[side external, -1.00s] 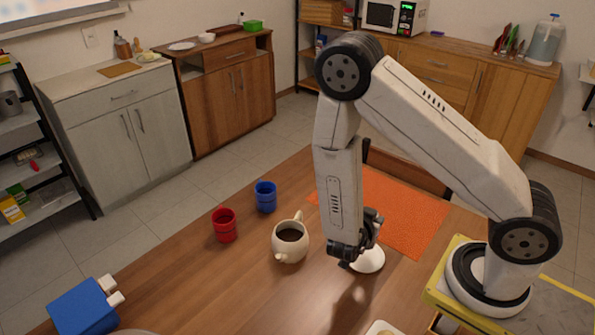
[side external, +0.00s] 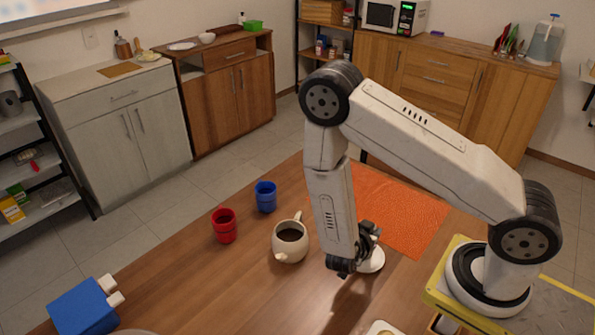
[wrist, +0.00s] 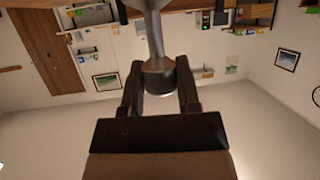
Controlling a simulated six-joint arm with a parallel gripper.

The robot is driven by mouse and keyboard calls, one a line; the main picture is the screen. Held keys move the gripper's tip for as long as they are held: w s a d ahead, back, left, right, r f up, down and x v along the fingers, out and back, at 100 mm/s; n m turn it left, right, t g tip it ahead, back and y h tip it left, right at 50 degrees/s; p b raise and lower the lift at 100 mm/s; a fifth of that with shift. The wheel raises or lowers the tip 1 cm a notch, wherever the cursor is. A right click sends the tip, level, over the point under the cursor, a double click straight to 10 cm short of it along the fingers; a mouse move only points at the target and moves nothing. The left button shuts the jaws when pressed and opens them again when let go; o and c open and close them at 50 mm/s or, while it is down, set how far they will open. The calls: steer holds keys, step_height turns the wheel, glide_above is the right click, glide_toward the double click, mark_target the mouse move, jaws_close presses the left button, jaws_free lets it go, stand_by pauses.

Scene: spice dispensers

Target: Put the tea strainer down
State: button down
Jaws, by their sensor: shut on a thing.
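My gripper (side external: 352,252) is low over the table, just right of the white teapot, with its forearm leaning. In the wrist view my gripper (wrist: 159,82) has its two dark fingers closed on a grey metal piece with a long shaft, which I take to be the tea strainer (wrist: 155,40). The shaft runs up out of the top of that view. In the side view the strainer is hidden by or lost against the dark gripper. A white round dish or stand (side external: 372,262) sits on the table just right of the gripper, partly covered by it; I cannot tell whether they touch.
The teapot (side external: 290,242) holds dark liquid. A red cup (side external: 224,226) and a blue cup (side external: 265,197) stand left of it. An orange mat (side external: 410,215) lies behind right. A blue box (side external: 84,307) is at front left. The wooden table (side external: 190,285) is clear between them.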

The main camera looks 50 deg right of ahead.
steer(key=shift+c, duration=1.6)
jaws_free()
steer(key=shift+r, duration=0.1)
steer(key=v, duration=1.2)
